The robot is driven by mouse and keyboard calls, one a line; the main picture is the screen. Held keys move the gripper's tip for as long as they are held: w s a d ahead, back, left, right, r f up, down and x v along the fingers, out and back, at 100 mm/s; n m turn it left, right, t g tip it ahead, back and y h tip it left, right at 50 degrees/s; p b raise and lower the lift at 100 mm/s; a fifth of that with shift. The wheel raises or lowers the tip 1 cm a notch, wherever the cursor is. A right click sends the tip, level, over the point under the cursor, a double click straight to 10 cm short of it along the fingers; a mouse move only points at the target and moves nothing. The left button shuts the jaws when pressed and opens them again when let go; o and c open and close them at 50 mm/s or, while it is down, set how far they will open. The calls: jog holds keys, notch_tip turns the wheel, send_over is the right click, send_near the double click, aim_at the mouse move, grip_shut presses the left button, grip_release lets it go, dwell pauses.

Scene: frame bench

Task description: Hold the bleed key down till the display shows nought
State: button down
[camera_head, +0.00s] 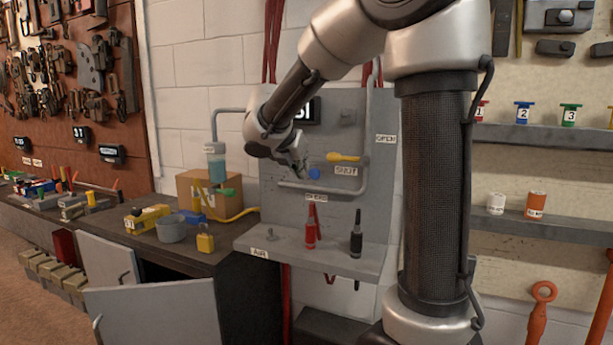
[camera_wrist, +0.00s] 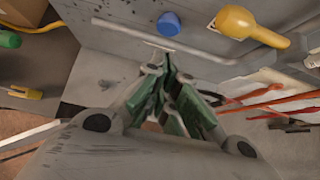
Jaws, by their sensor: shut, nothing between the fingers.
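The blue bleed key (camera_head: 314,174) sticks out from the grey panel (camera_head: 345,222), left of a yellow lever handle (camera_head: 345,157). My gripper (camera_head: 301,170) is in front of the panel, just left of the key. In the wrist view the green-padded fingers of my gripper (camera_wrist: 168,75) are closed together and empty. The blue key (camera_wrist: 168,24) shows just beyond the tips, with a small gap in that picture. The key does not look covered by the fingers. The dark display (camera_head: 305,112) is partly hidden by my arm; its reading cannot be made out fully.
A grey pipe (camera_head: 365,130) bends around the yellow handle, below the gripper too. A yellow padlock (camera_head: 205,243) and a grey bowl (camera_head: 171,230) are on the bench at left.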

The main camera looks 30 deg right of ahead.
jog(key=v, duration=0.5)
jog(key=shift+a+r, duration=0.1)
jog(key=shift+a, duration=0.05)
dwell(0.3)
jog(key=s+f+m+y, duration=0.3)
jog(key=s+f+m, duration=0.1)
jog(key=s+m, duration=0.8)
jog(key=s+f+m+g+y, duration=0.1)
jog(key=s+f+m+y, duration=0.3)
jog(key=s+m, duration=0.9)
jog(key=s+f, duration=0.1)
jog(key=s, duration=0.2)
jog(key=shift+a+m, duration=0.3)
jog(key=shift+a, duration=0.05)
jog(key=c, duration=2.2)
grip_release()
jog(key=shift+s, duration=0.15)
